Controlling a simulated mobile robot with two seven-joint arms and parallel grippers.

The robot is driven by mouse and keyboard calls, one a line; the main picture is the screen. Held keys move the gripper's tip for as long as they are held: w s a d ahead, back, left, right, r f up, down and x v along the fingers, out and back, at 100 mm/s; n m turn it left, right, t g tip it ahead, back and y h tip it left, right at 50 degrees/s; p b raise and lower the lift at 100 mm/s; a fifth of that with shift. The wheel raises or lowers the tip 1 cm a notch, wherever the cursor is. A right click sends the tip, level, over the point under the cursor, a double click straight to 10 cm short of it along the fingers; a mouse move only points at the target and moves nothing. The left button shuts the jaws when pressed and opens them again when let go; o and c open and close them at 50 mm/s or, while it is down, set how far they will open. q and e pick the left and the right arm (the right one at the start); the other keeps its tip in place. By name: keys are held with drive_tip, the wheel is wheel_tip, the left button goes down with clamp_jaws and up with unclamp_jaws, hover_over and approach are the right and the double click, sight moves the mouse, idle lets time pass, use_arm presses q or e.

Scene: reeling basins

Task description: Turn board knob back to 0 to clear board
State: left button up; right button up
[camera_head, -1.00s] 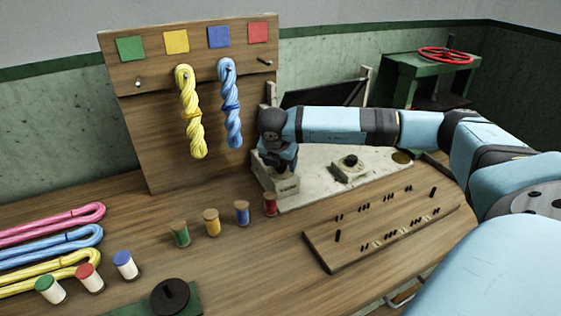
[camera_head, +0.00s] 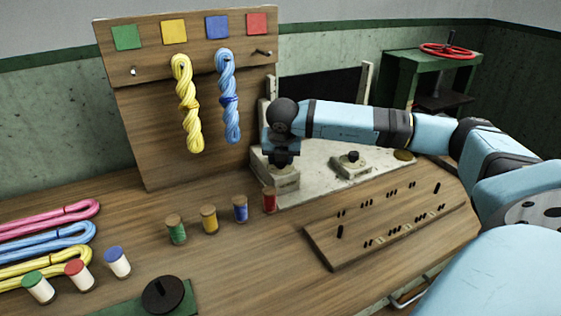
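Two pale boxes stand on the light panel at the back of the table. The left box (camera_head: 277,180) is under my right gripper (camera_head: 282,158), which points down at its top. The gripper is small and dark here, so I cannot tell whether its fingers are open or touch a knob on that box. The right box has a black knob (camera_head: 352,156) on top, clear of the gripper. I cannot tell which knob is the board knob, and no scale marks are readable. My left gripper is not in view.
An upright wooden board (camera_head: 150,120) holds a yellow skein (camera_head: 186,105) and a blue skein (camera_head: 228,98). Several corked jars stand before the left box. A slotted wooden board (camera_head: 330,253) lies at the right front. Loose skeins and capped jars lie at the left.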

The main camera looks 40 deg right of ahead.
drive_tip(key=o, duration=0.9)
drive_tip(key=p+v, duration=0.1)
drive_tip(key=v, duration=1.3)
drive_tip(key=shift+w, duration=0.1)
drive_tip(key=shift+f, duration=0.1)
